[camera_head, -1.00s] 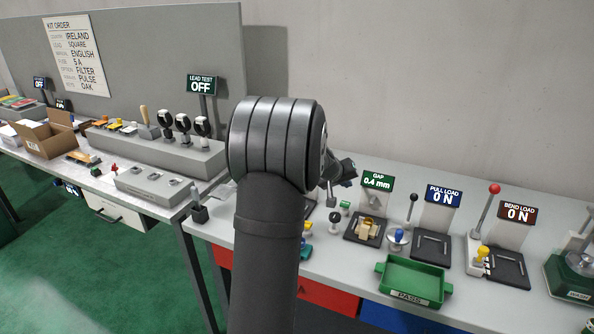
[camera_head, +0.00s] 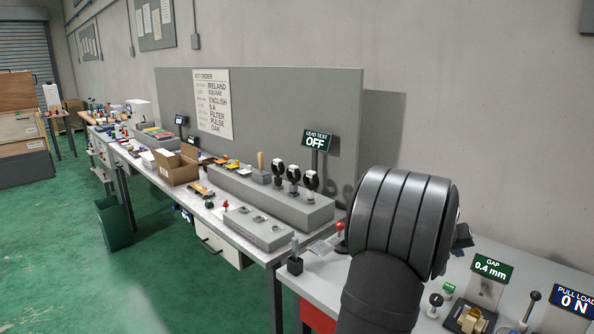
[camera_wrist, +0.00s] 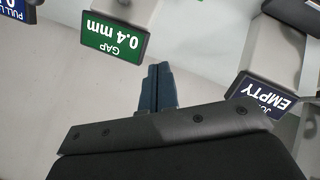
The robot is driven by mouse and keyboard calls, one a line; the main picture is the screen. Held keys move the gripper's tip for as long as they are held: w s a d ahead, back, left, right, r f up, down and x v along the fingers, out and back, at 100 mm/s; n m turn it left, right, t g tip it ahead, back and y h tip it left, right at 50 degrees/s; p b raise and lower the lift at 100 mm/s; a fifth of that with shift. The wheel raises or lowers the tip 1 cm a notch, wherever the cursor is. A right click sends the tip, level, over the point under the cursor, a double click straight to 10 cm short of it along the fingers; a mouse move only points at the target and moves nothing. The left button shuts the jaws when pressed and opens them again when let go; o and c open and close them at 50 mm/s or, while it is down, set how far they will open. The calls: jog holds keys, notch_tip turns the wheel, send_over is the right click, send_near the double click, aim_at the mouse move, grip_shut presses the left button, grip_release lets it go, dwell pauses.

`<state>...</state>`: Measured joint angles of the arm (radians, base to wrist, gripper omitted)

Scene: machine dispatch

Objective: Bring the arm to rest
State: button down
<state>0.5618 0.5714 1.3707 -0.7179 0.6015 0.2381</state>
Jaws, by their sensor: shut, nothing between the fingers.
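My gripper (camera_wrist: 158,72) shows in the wrist view with its two dark blue fingers together and nothing between them. In the head view only a small part of it shows at the right, behind my large dark arm joint. In the wrist view the fingers point toward a pale grey surface, between a green GAP sign (camera_wrist: 114,38) reading 0.4 mm and a dark blue sign (camera_wrist: 262,98) reading EMPTY. Both signs appear upside down or tilted there. I see no contact between the fingers and either sign.
A long workbench (camera_head: 262,252) runs to the left, with a grey block of black-and-white-topped tools (camera_head: 270,198), a cardboard box (camera_head: 178,168) and a LEAD TEST sign (camera_head: 316,139) reading OFF. The GAP sign and a blue PULL LOAD sign (camera_head: 570,300) stand at the right. Green floor lies open at left.

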notch_tip(320, 180, down, 5)
jog(key=shift+f, duration=0.1)
jog(key=s+a+r+m+y, duration=0.2)
jog(key=s+r+m+y, duration=0.4)
jog(key=s+r, duration=0.4)
notch_tip(320, 180, up, 4)
jog(key=shift+f+y, duration=0.1)
jog(key=shift+y, duration=0.5)
dwell(1.5)
